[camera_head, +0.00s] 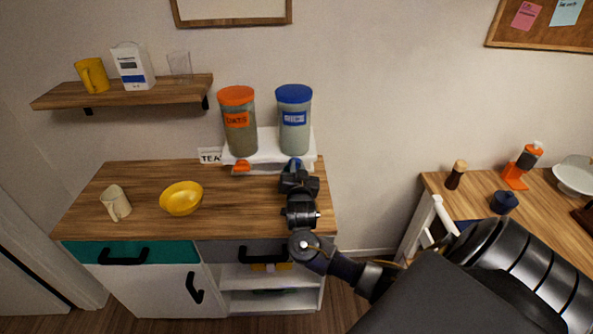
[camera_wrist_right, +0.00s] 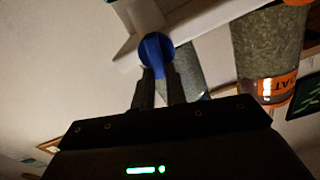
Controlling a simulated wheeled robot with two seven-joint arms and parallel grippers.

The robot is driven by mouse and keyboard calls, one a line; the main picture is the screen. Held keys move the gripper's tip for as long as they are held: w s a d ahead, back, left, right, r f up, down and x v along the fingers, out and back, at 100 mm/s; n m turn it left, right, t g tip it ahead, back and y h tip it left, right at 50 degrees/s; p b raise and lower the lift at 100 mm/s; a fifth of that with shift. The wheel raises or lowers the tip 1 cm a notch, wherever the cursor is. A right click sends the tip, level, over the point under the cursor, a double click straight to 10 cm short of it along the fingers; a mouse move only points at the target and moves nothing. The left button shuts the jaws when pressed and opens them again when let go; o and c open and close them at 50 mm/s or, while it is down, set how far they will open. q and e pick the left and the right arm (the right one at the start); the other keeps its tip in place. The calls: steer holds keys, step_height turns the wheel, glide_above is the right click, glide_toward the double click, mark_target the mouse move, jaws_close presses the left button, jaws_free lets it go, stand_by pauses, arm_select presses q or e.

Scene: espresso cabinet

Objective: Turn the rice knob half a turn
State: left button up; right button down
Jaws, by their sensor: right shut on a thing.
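The rice knob is blue and sits at the front of the white dispenser base (camera_head: 267,146), under the canister with the blue lid and blue label (camera_head: 294,120). In the head view my right gripper (camera_head: 294,172) reaches up to this knob (camera_head: 293,164) and covers much of it. In the right wrist view the fingers (camera_wrist_right: 158,78) are shut on the blue knob (camera_wrist_right: 157,52), whose raised grip lies between the fingertips. My left gripper is not in view.
An orange-lidded canister (camera_head: 238,121) labelled OATS stands beside it, above an orange knob (camera_head: 241,166). A wall shelf (camera_head: 130,93) is up left.

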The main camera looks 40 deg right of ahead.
steer(key=shift+s+d+f+m+b, duration=0.2)
steer(key=shift+f+m+b, duration=0.15)
steer(key=shift+m+b, duration=1.95)
steer(key=shift+s+d+f+m+b, duration=0.2)
steer(key=shift+f+m+b, duration=0.15)
steer(key=shift+m+b, duration=2)
steer(key=shift+s+d+f+m+b, duration=0.1)
steer(key=shift+d+f+m+b, duration=0.2)
steer(key=shift+m+b, duration=2)
steer(key=shift+a+m+p, duration=0.1)
steer(key=shift+m+p, duration=0.35)
steer(key=shift+m, duration=0.1)
steer(key=c, duration=1.4)
jaws_free()
steer(key=shift+c, duration=0.2)
steer(key=shift+r, duration=0.1)
